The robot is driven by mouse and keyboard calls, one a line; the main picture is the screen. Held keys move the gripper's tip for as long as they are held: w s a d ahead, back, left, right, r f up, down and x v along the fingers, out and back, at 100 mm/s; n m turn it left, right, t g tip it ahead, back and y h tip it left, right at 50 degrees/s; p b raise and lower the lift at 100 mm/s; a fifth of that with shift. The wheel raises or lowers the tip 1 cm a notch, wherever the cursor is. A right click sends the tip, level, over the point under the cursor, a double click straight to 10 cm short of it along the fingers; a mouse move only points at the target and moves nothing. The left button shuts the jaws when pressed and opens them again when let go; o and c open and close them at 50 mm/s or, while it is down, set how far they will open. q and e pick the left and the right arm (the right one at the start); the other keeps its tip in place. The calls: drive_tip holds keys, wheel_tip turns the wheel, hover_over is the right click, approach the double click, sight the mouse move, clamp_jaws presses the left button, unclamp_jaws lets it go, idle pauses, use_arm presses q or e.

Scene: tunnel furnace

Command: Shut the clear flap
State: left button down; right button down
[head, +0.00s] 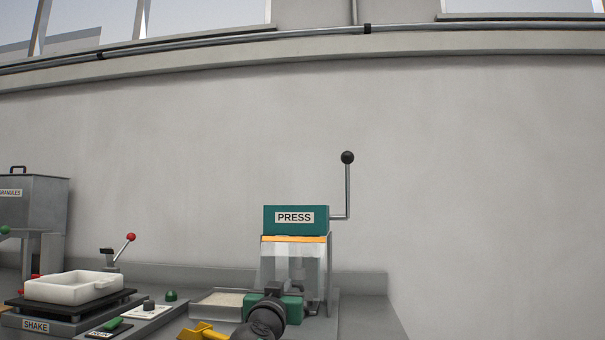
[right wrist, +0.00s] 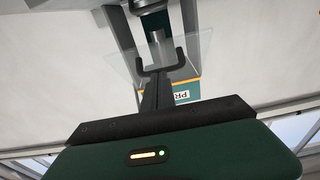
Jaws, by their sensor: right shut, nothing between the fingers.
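The clear flap (head: 275,262) hangs below an orange strip on the front of the teal press (head: 296,219) in the head view. In the right wrist view the clear flap (right wrist: 199,47) is a tilted see-through pane around my fingertips. My right gripper (right wrist: 160,57) is shut and empty, with its tips over the pane; I cannot tell whether they touch it. In the head view my right gripper (head: 274,288) is low in front of the press, and my arm hides part of the press's lower front. My left gripper is not in view.
A black-knobbed lever (head: 347,185) rises at the press's right. A shallow tray (head: 222,303) and a yellow object (head: 203,331) lie to the left. Farther left are a white dish (head: 74,287) on the SHAKE unit and a granules hopper (head: 35,202).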

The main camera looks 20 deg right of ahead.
drive_tip(key=w+f, duration=0.1)
drive_tip(key=w+d+f, duration=0.1)
drive_tip(key=shift+f, duration=0.35)
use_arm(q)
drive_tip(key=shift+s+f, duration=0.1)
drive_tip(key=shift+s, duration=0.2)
use_arm(e)
drive_tip(key=shift+w+d+f, duration=0.4)
drive_tip(key=shift+w+f, duration=0.2)
drive_tip(key=shift+f, duration=0.05)
drive_tip(key=shift+f, duration=0.1)
